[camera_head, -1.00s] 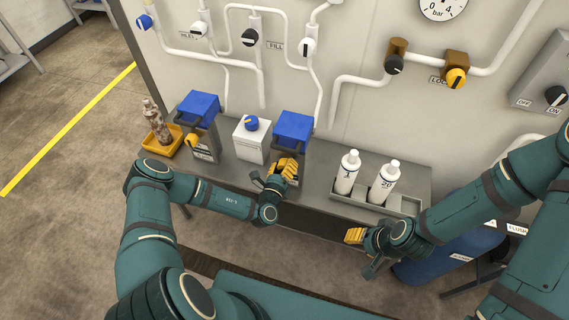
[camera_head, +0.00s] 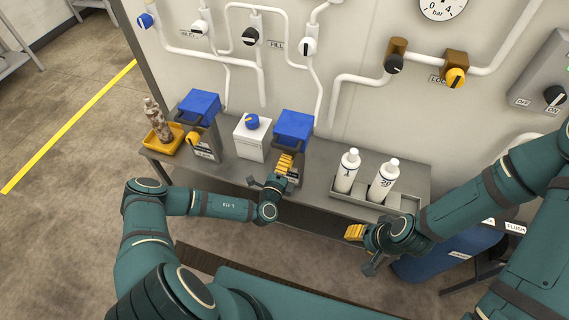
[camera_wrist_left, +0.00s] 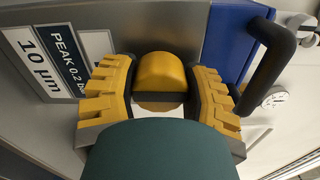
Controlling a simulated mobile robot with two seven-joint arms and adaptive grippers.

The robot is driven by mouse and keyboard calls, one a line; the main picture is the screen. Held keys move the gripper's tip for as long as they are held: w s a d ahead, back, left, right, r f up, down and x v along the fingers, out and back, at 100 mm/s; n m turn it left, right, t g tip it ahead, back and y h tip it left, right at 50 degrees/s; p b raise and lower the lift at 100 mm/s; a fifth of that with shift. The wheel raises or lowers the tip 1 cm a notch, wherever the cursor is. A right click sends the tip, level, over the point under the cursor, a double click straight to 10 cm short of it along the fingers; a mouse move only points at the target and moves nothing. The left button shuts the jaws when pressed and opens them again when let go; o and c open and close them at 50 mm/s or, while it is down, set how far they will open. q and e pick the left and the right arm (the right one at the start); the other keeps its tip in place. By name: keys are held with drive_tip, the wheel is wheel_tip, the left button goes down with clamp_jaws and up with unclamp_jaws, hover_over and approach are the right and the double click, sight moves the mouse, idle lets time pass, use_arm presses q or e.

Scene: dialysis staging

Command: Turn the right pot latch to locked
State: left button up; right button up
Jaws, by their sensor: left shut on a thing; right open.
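The right pot is a grey housing with a blue lid (camera_head: 294,128) on the bench; its front is partly hidden behind my left gripper. Its yellow latch (camera_wrist_left: 162,75) shows in the left wrist view between the two yellow fingers of my left gripper (camera_wrist_left: 160,92). My left gripper (camera_head: 285,163) is shut on this latch at the pot's front. The latch's locked marking is not visible. The left pot, with a blue lid (camera_head: 199,107) and its own yellow latch (camera_head: 193,138), stands apart to the left. My right gripper (camera_head: 356,233) is open and empty in front of the bench.
A white box with a blue knob (camera_head: 252,122) stands between the pots. Two white bottles (camera_head: 347,170) (camera_head: 382,180) stand in a grey tray to the right. A yellow tray (camera_head: 163,147) holds a brownish bottle at the left. Pipes and valves line the wall behind.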

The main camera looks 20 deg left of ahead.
idle(0.5)
use_arm(q)
drive_tip(key=o, duration=1.2)
drive_tip(key=shift+s, duration=0.15)
drive_tip(key=s, duration=1.1)
drive_tip(key=shift+s+a, duration=0.25)
drive_tip(key=shift+s, duration=0.15)
drive_tip(key=shift+d, duration=0.1)
